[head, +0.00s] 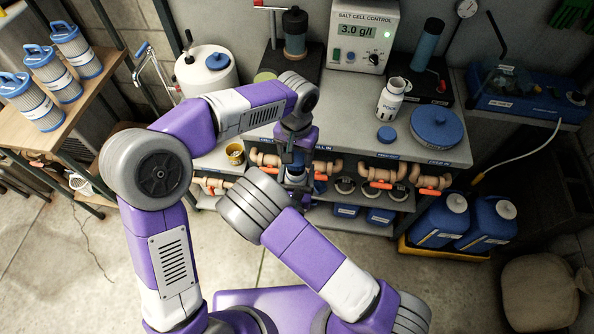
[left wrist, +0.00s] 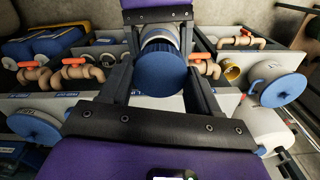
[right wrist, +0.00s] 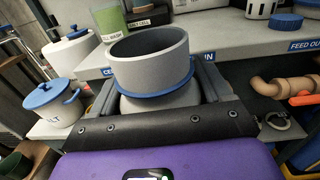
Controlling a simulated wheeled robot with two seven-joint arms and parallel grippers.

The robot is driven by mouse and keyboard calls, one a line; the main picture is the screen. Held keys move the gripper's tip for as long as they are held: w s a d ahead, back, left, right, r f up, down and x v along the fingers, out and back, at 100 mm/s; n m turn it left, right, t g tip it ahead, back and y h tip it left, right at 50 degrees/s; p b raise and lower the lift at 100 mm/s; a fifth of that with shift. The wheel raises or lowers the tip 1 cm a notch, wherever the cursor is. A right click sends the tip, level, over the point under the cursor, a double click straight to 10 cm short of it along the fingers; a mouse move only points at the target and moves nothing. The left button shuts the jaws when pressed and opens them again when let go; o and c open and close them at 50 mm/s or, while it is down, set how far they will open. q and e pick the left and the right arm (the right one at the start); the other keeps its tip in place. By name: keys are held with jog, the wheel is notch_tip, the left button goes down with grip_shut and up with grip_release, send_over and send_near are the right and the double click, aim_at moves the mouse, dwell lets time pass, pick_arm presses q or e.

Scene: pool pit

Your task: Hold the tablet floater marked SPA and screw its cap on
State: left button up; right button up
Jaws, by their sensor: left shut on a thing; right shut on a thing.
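The ribbed blue cap (left wrist: 163,75) is between the fingers of my left gripper (left wrist: 163,58), which is shut on it. The grey tablet floater (right wrist: 148,58) has an open top and a blue ring around it; it stands roughly upright in my right gripper (right wrist: 156,88), which is shut on it. In the left wrist view part of the grey floater (left wrist: 160,36) shows behind the cap, in front of my purple right gripper. I cannot tell whether cap and floater touch. No SPA marking is readable.
The grey bench (head: 350,110) with pipes and orange valve handles below is close behind. Blue jugs (head: 440,220) stand right.

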aim_at(301, 178)
pick_arm(q)
jog(key=shift+f, duration=1)
jog(key=shift+f, duration=0.1)
jog(key=shift+f, duration=0.8)
jog(key=shift+f, duration=0.55)
